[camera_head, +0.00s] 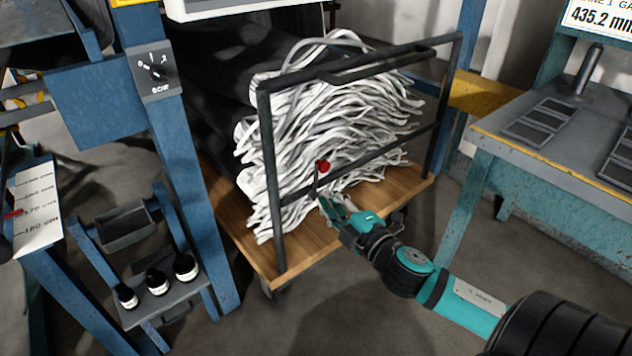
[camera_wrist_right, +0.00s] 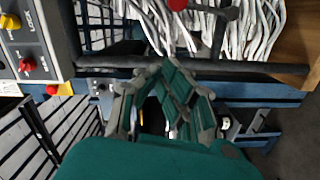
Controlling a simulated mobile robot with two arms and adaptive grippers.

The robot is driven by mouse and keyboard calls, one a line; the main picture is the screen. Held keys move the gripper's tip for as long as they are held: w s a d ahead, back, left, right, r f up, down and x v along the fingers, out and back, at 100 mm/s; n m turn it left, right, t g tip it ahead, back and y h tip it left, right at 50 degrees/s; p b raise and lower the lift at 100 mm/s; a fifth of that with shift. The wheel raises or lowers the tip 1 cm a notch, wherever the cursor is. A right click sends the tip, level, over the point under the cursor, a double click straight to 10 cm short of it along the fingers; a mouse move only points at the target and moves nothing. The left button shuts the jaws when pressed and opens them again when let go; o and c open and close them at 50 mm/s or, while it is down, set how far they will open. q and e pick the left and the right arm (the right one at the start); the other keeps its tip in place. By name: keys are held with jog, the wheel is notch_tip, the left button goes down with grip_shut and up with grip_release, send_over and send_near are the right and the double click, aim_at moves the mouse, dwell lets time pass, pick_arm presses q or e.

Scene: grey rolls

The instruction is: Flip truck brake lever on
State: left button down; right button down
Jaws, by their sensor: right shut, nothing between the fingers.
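The truck is a cart with a wooden deck (camera_head: 306,240) and a black tube frame (camera_head: 362,64). Its brake lever is a thin dark rod with a red knob (camera_head: 323,166), standing roughly upright at the frame's lower rail. The knob also shows at the top edge of the right wrist view (camera_wrist_right: 177,4), partly cut off. My right gripper (camera_head: 329,202) is shut and empty, just below the knob and close to the lower rail. In the wrist view its fingertips (camera_wrist_right: 165,66) meet near the black rail; I cannot tell whether they touch it. My left gripper is not in view.
Dark rolls with frayed white ends (camera_head: 320,110) lie on the deck behind the frame. A teal workbench (camera_head: 540,140) stands right. Open floor lies in front.

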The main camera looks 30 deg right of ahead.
aim_at(317, 172)
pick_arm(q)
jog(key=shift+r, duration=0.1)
